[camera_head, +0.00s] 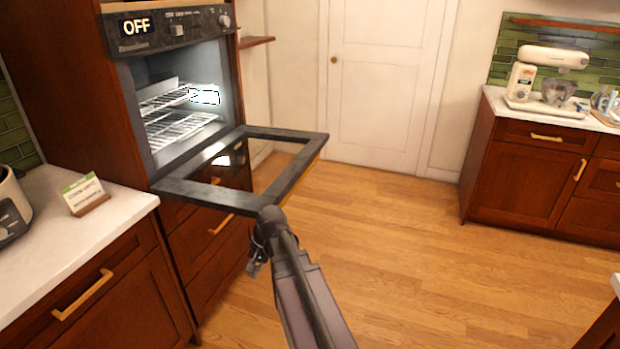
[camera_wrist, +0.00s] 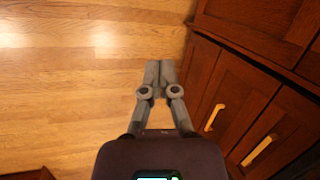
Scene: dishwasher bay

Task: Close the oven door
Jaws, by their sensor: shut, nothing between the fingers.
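The oven (camera_head: 160,28) is built into a tall brown cabinet at the upper left of the head view. Its dark-framed door (camera_head: 205,192) with a glass pane is folded down, about level, so the cavity is open. Wire racks (camera_head: 178,128) show inside. My gripper (camera_head: 254,268) hangs below the door's near corner, beside the drawer fronts; part of it is hidden by my arm, which overlaps that corner. I cannot tell whether they touch. In the wrist view my gripper's fingers (camera_wrist: 155,72) are together and empty, above the wood floor; the oven door does not show there.
Drawers with a brass handle (camera_head: 221,224) lie under the door. A white counter (camera_head: 50,235) with a small sign (camera_head: 84,194) is at left. Clear wood floor (camera_head: 430,260) lies to the right, up to a cabinet (camera_head: 530,175) with a stand mixer (camera_head: 545,75).

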